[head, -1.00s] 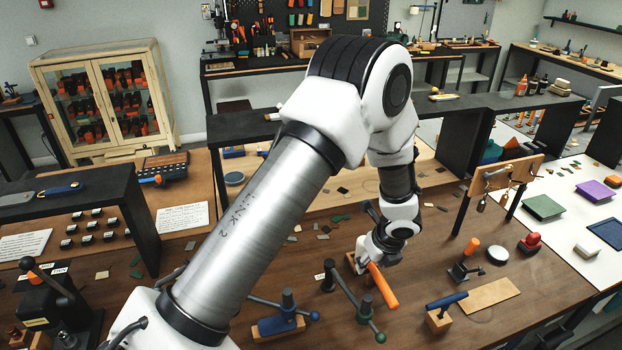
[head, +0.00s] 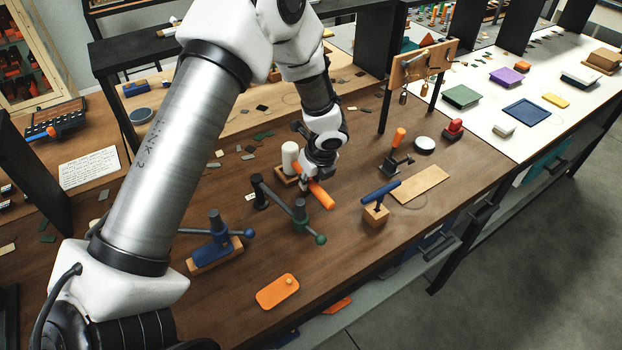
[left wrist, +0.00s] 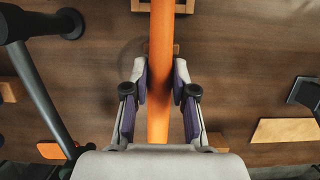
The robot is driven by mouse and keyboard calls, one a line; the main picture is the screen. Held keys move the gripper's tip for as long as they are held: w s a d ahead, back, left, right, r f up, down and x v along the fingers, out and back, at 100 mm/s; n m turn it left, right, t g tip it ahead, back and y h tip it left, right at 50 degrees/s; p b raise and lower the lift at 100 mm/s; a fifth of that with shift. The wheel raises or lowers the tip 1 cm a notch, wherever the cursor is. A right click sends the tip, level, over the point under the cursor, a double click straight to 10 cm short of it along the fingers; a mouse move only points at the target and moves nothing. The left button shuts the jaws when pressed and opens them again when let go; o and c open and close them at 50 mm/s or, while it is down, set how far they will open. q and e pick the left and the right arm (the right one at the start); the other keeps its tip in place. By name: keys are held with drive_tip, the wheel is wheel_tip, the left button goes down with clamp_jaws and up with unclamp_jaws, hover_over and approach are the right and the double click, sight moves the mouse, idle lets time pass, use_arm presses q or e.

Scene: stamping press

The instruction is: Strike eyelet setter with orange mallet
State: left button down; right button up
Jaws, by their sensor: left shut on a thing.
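My left gripper (head: 309,183) is shut on the orange mallet (head: 321,196), whose bar-like orange part shows below the fingers in the head view. In the left wrist view the same orange bar (left wrist: 160,75) runs between the two purple-padded fingers. A small wooden base (head: 285,181) with a pale cylinder (head: 290,157) stands just left of the gripper. I cannot tell for sure which tool is the eyelet setter. My right gripper is not in view.
A green lever tool (head: 300,217) stands close in front of the gripper. A blue-handled tool (head: 380,192) on a wooden block, an orange-handled clamp (head: 398,139) and a blue vise (head: 215,230) stand nearby. An orange plate (head: 277,291) lies at the front.

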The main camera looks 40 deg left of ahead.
use_arm(q)
wheel_tip(320, 180, up, 3)
drive_tip(key=shift+w+r+p, duration=0.1)
drive_tip(key=shift+p, duration=1.05)
drive_tip(key=shift+r+p, duration=1.4)
drive_tip(key=shift+r, duration=0.05)
